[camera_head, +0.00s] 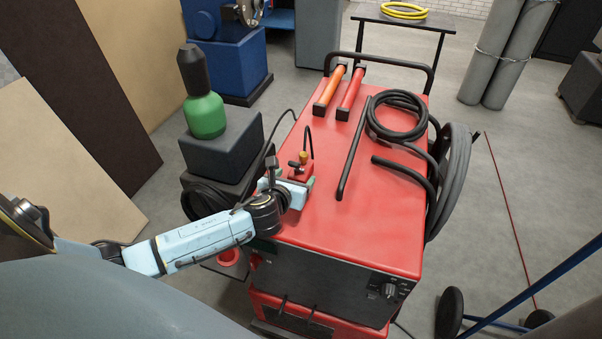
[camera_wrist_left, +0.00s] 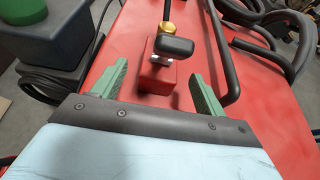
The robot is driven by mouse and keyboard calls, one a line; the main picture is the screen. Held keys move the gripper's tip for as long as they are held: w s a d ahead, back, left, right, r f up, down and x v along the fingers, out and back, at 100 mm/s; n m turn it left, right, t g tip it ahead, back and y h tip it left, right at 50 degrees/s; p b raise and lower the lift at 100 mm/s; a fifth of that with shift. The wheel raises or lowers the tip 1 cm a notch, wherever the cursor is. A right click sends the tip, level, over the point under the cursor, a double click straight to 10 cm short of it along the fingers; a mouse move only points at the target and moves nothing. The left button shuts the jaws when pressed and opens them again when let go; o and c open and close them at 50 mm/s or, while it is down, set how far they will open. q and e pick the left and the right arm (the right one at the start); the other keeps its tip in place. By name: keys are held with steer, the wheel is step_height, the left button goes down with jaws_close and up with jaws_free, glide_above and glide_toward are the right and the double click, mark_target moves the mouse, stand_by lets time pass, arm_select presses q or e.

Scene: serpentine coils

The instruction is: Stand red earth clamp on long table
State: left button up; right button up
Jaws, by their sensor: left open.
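The red earth clamp (camera_head: 302,171) looks like a small red block with a brass fitting and black parts. It stands upright on the red machine's top (camera_head: 370,222). In the left wrist view the clamp (camera_wrist_left: 155,82) sits between and slightly apart from the green fingertips. My left gripper (camera_head: 287,183) is open around the near side of the clamp, with a finger on each side. A dark table (camera_head: 437,21) stands at the far back and carries a yellow coil; it may be the long table. My right gripper is out of view.
Orange and red cylinders (camera_head: 350,93) lie at the machine top's back. A black hose coil (camera_head: 398,115) lies on its right, with a bent black bar (camera_head: 352,150) beside the clamp. A green bottle (camera_head: 205,116) stands on a grey box at left. Grey gas cylinders (camera_head: 505,60) stand back right.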

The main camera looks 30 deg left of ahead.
mark_target(299, 172)
arm_select(q)
steer(key=x, duration=0.5)
steer(key=shift+f+b, duration=0.15)
steer(key=shift+b, duration=0.25)
steer(key=c, duration=1.6)
